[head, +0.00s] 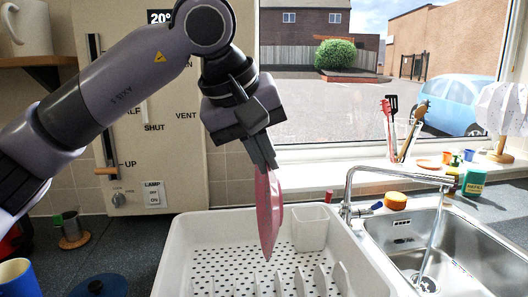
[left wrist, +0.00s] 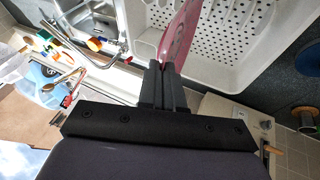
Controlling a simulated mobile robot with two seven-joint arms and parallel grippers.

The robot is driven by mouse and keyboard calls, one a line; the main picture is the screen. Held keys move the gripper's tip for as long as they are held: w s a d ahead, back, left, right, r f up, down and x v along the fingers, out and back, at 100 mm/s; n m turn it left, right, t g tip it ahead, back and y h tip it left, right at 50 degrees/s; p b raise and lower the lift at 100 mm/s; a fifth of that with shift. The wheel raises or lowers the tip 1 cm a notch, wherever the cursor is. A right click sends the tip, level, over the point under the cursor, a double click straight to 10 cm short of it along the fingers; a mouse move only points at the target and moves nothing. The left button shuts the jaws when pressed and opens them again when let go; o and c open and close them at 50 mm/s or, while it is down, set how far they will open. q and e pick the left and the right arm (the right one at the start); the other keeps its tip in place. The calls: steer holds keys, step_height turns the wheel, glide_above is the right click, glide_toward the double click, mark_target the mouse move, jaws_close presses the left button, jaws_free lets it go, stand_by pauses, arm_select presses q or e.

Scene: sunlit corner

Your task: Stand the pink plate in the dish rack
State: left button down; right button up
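The pink plate (head: 268,212) hangs nearly upright and edge-on in the head view, over the white dish rack (head: 190,235). My left gripper (head: 263,160) is shut on the plate's upper edge. In the left wrist view the fingers (left wrist: 163,72) close on the plate (left wrist: 178,42), with the rack's perforated floor (left wrist: 225,25) beyond it. The rack has upright prongs at its front and a white cutlery cup (head: 310,229) at its back right. I cannot tell whether the plate's lower edge touches the rack. My right gripper is not in view.
A steel sink (head: 460,250) with a tall faucet (head: 349,185) adjoins the rack on the right. An orange-topped sponge (head: 395,200) lies by the faucet. A blue mug (head: 18,278) and a dark lidded pot (head: 100,286) stand at the front left. A panel with levers (head: 150,150) is on the wall behind.

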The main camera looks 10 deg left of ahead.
arm_select(q)
steer(key=b, duration=0.7)
glide_above(270, 240)
steer(key=s, duration=0.1)
step_height(270, 240, down, 8)
steer(key=shift+s+a+f+b, duration=0.1)
steer(key=shift+a+f+b, duration=0.1)
steer(key=shift+f+b, duration=0.85)
steer(key=shift+s+a+f+b, duration=0.1)
steer(key=shift+a+f+b, duration=0.1)
steer(key=shift+f+b, duration=0.85)
steer(key=shift+f+p, duration=0.3)
steer(key=c, duration=1.2)
jaws_free()
steer(key=shift+f, duration=0.1)
